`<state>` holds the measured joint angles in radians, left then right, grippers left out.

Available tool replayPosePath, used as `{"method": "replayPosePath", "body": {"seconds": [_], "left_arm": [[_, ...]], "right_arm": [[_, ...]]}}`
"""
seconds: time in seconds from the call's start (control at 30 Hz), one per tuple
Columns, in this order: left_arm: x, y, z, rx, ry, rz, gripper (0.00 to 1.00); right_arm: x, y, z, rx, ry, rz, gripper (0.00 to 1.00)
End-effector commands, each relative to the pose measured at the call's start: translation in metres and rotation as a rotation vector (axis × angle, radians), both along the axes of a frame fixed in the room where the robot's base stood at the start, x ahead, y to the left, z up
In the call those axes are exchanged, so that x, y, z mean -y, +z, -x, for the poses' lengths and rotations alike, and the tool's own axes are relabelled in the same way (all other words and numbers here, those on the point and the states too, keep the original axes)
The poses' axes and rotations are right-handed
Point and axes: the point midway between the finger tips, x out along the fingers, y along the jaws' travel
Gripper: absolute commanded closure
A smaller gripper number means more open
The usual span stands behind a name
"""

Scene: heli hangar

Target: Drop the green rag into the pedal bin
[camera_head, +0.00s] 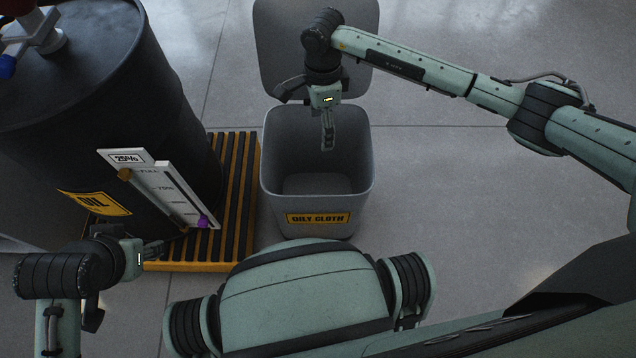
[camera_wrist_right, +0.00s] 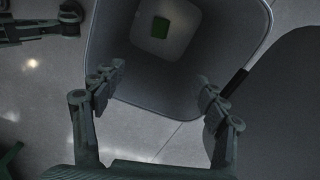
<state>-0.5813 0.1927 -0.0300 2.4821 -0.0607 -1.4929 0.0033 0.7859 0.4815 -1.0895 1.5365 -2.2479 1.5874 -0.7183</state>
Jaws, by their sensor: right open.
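The grey pedal bin (camera_head: 318,222) stands on the floor with its lid (camera_head: 285,45) raised; its label reads OILY CLOTH. My right gripper (camera_head: 328,135) is over the bin's opening, open and empty. In the right wrist view the fingers (camera_wrist_right: 160,95) are spread apart above the bin's rim. The green rag (camera_wrist_right: 160,27) shows there as a small green patch on the bin's floor. In the head view the rag cannot be made out. My left gripper (camera_head: 170,241) is at the lower left near the gauge board, apart from the bin; its jaws are too unclear to judge.
A large black oil drum (camera_head: 130,85) stands on a yellow-and-black slatted pallet (camera_head: 240,190) left of the bin. A white gauge board (camera_head: 160,187) leans at the drum's front. The floor right of and behind the bin is clear.

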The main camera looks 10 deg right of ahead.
Motion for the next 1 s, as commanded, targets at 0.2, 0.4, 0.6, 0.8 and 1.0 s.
{"method": "replayPosePath", "body": {"seconds": [0.2, 0.4, 0.6, 0.8, 1.0], "left_arm": [[0.0, 0.0, 0.0, 0.0, 0.0, 0.0, 0.6], [0.0, 0.0, 0.0, 0.0, 0.0, 0.0, 0.6], [0.0, 0.0, 0.0, 0.0, 0.0, 0.0, 0.6], [0.0, 0.0, 0.0, 0.0, 0.0, 0.0, 0.6], [0.0, 0.0, 0.0, 0.001, 0.0, -0.001, 0.6]], "right_arm": [[0.001, 0.048, -0.002, 0.007, 0.001, 0.0, 0.27], [0.0, 0.085, -0.001, 0.005, 0.001, 0.0, 0.27], [0.0, 0.104, -0.001, 0.003, 0.0, 0.0, 0.27], [0.001, 0.107, 0.0, 0.001, 0.0, 0.0, 0.27], [0.001, 0.107, 0.0, 0.001, 0.0, 0.0, 0.27]]}}
